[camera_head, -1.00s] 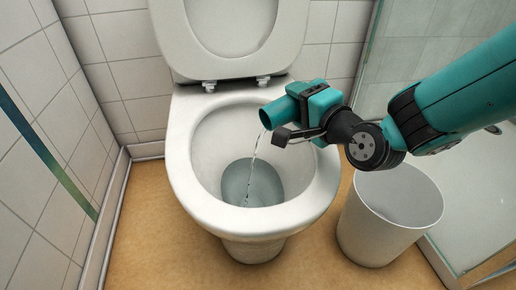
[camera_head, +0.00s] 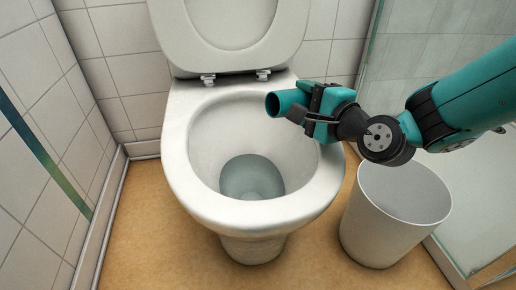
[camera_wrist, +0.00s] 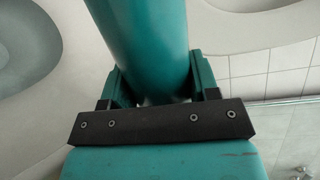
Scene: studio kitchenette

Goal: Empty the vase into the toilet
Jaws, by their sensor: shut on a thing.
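The vase (camera_head: 287,102) is a teal cylinder, held lying nearly on its side with its open mouth facing left over the toilet bowl. My gripper (camera_head: 318,106) is shut around it near the bowl's right rim. The vase also shows in the wrist view (camera_wrist: 140,45), between the gripper's fingers (camera_wrist: 155,92). The white toilet (camera_head: 185,165) has its lid raised, and water lies at the bottom of the bowl. No stream leaves the vase's mouth now. The inside of the vase is dark, so I cannot tell whether any liquid is left.
A white waste bin (camera_head: 385,225) stands right of the toilet, below my arm. A glass shower screen (camera_head: 430,60) is at the right. A tiled wall (camera_head: 50,110) is close on the left. The brown floor (camera_head: 165,240) is clear at the front left.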

